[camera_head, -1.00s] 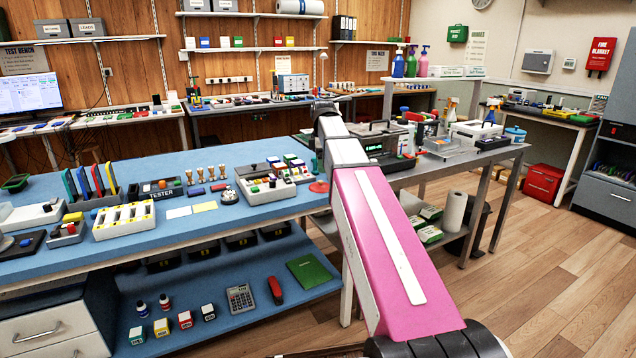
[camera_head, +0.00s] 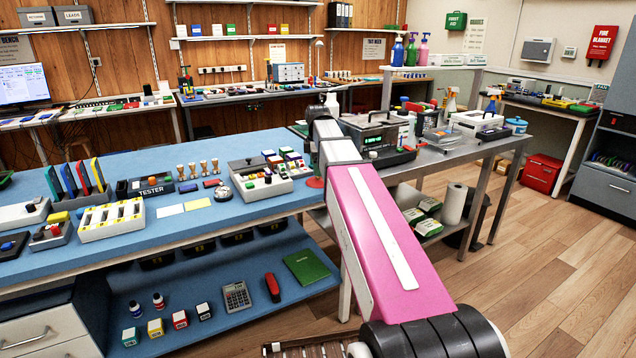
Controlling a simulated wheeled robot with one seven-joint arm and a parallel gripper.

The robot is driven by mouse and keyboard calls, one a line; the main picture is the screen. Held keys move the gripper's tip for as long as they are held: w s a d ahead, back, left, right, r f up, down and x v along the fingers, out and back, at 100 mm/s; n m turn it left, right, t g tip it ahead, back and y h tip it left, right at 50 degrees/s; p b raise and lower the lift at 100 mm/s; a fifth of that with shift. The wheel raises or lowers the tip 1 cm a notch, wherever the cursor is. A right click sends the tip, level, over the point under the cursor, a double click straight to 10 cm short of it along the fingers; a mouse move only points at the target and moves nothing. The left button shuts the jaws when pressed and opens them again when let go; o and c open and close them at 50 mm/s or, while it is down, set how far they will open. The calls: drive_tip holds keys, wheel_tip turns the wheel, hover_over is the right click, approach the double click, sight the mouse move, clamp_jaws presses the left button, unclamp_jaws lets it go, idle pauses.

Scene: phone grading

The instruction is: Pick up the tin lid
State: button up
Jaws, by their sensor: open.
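I cannot make out a tin lid for certain in the head view. A small round silver bell-like thing (camera_head: 222,193) lies on the blue bench (camera_head: 270,216), beside a grey box with coloured knobs (camera_head: 262,182). My pink arm reaches up from the lower right and covers the bench's right end and part of the steel table behind it. My gripper does not show; the far end of my arm is hidden behind its own links.
A dark-fronted instrument (camera_head: 378,138) stands on the steel table (camera_head: 478,152). A tester (camera_head: 150,187), a white slotted block (camera_head: 111,219) and wooden-handled stamps (camera_head: 203,168) stand on the blue bench. A calculator (camera_head: 236,296) lies on the lower shelf.

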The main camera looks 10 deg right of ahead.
sight(318, 179)
wheel_tip(318, 179, down, 5)
drive_tip(key=shift+s+r, duration=0.1)
drive_tip(key=shift+s, duration=0.05)
drive_tip(key=c, duration=0.9)
